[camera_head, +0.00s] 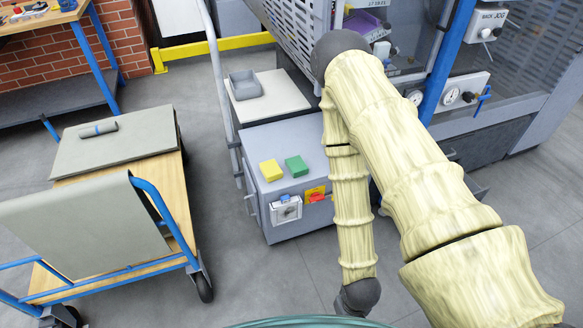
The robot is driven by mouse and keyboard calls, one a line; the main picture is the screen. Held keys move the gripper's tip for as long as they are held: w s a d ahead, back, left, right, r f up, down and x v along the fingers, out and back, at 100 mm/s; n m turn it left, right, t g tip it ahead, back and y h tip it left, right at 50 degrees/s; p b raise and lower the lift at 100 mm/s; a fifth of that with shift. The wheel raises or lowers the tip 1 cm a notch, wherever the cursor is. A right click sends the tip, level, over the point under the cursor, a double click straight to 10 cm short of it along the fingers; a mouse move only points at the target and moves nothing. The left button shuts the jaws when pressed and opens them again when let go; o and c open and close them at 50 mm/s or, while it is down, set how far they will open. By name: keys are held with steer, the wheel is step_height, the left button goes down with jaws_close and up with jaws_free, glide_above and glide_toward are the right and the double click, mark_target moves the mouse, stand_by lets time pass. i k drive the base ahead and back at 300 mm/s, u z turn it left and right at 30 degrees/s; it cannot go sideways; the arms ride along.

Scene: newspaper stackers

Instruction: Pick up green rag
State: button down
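The green rag (297,166) is a small flat block-like piece on top of the grey cabinet (293,236), right of a similar yellow piece (270,171). It is fully visible and nothing touches it from above. My arm, in a pale cream cover, rises from the lower right, bends at a dark elbow and comes down right of the cabinet to a dark wrist joint near the bottom edge. My gripper's fingers are not visible.
A grey tray (245,84) sits on a pale surface behind the cabinet. The cabinet front has a red-and-yellow switch (315,194). A blue-framed cart (182,205) stands left, and a large machine (475,85) stands right. Floor between cart and cabinet is clear.

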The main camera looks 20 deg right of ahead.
mark_target(296, 165)
steer(key=z, duration=1.15)
steer(key=i, duration=0.55)
steer(key=u, duration=1.8)
